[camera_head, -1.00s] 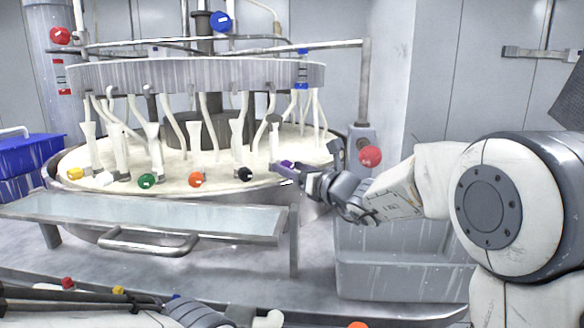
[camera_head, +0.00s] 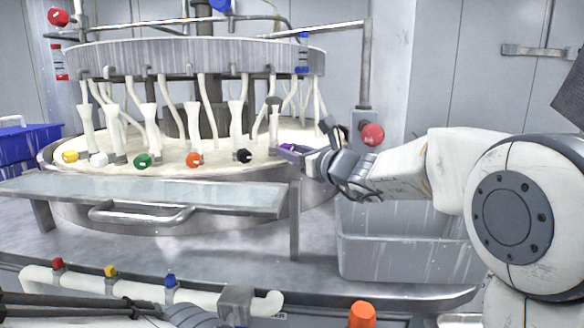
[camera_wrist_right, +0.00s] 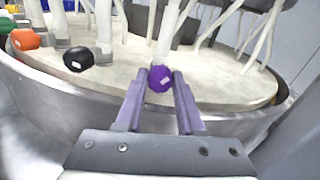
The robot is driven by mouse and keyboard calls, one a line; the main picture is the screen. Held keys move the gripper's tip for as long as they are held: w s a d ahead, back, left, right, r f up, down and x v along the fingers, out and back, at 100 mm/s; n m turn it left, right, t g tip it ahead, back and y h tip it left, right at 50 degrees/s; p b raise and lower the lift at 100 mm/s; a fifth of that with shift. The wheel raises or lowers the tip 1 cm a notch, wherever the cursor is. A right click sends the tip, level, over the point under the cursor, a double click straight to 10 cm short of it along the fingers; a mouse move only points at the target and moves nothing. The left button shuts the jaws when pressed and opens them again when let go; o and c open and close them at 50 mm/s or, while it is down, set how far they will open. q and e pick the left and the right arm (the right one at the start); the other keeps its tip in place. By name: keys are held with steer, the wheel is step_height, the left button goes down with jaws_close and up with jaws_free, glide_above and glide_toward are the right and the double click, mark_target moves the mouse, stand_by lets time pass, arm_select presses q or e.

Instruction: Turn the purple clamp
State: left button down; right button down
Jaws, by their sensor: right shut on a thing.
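The purple clamp is a round purple knob (camera_wrist_right: 161,78) at the foot of a white upright tube on the round platen (camera_head: 215,150). In the head view it shows as a small purple patch (camera_head: 288,147) at the platen's right front. My right gripper (camera_head: 293,152) reaches it from the right. In the right wrist view its two purple-grey fingers (camera_wrist_right: 159,88) lie either side of the knob, shut on it, with the tips close against its sides. Grey parts of my left arm show along the bottom left edge of the head view; its fingers do not show.
Black (camera_head: 243,155), orange (camera_head: 193,159), green (camera_head: 142,160), white (camera_head: 98,159) and yellow (camera_head: 70,156) clamps line the platen's front rim. A tray with a handle (camera_head: 140,213) lies before it. A grey bin (camera_head: 405,250) stands right, below my arm. A red ball knob (camera_head: 372,134) is close behind the gripper.

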arm_select(q)
step_height(320, 180, down, 4)
steer(key=b, duration=0.3)
steer(key=shift+f, duration=0.1)
arm_select(e)
steer(key=n, duration=0.2)
steer(key=shift+n, duration=0.4)
steer(key=c, duration=0.5)
jaws_free()
